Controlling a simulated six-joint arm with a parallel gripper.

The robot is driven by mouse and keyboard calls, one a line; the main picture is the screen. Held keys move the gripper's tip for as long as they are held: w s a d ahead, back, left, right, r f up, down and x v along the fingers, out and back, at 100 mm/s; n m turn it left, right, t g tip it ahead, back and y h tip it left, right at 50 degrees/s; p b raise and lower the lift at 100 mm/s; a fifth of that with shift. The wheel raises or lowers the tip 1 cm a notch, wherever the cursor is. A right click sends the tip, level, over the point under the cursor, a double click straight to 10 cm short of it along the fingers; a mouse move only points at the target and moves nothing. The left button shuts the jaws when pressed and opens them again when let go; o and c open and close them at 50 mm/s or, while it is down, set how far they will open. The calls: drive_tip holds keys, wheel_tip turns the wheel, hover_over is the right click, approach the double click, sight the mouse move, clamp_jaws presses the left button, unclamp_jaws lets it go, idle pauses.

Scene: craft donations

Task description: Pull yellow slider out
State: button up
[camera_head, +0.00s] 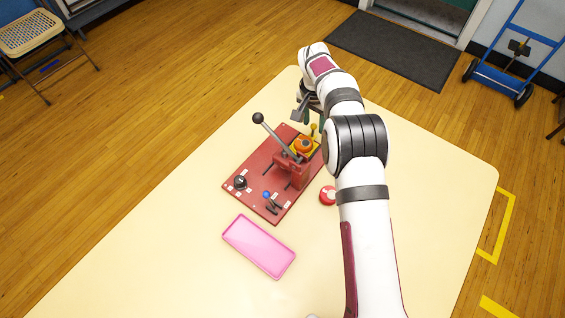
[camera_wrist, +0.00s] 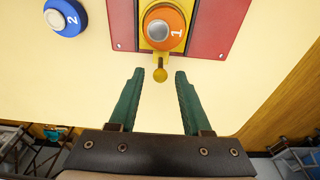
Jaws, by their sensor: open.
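The yellow slider (camera_wrist: 157,60) sits at the edge of a red panel (camera_wrist: 215,25). It ends in a small round yellow knob (camera_wrist: 160,75), which also shows in the head view (camera_head: 313,127). An orange disc marked 1 (camera_wrist: 164,27) rests on the yellow part and hides some of it. My gripper (camera_wrist: 159,73) is open and empty, with green fingers. In the wrist view the knob appears between the two fingertips, with a gap on each side. I cannot tell how far the fingertips are from it in depth.
The panel carries a tall black-knobbed lever (camera_head: 276,134), a black dial (camera_head: 240,183) and a blue-knobbed lever (camera_head: 267,195). A blue disc marked 2 (camera_wrist: 65,17) and a red disc (camera_head: 328,195) lie beside the panel. A pink tray (camera_head: 259,246) lies in front. The table's left side is clear.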

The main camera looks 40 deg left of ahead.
wheel_tip(320, 180, up, 8)
drive_tip(key=shift+f, duration=0.2)
